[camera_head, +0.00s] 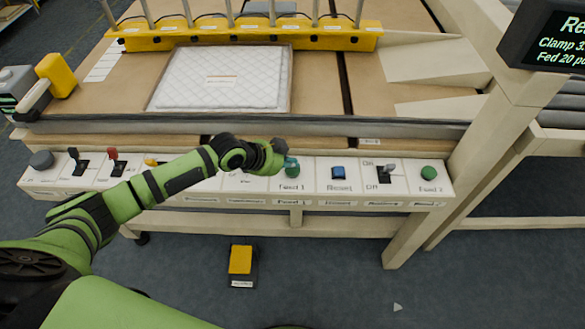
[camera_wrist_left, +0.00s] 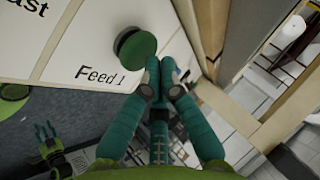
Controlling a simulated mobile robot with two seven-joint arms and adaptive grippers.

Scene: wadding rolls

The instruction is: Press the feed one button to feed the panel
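The Feed 1 button is a round green button on the white control panel (camera_head: 312,173). In the left wrist view the green button (camera_wrist_left: 135,46) stands above its printed "Feed 1" label. My left gripper (camera_head: 283,153) is at this button in the head view and partly covers it. In the left wrist view my left gripper (camera_wrist_left: 160,68) has its teal fingers together with nothing between them. Its tips are just beside the button; I cannot tell whether they touch it. My right gripper (camera_wrist_left: 46,138) shows small at the lower left there, its fingers apart, away from the panel.
A blue button (camera_head: 338,173), a lever switch (camera_head: 386,172) and another green button (camera_head: 428,173) sit to the right. A yellow pedal (camera_head: 241,260) is on the floor.

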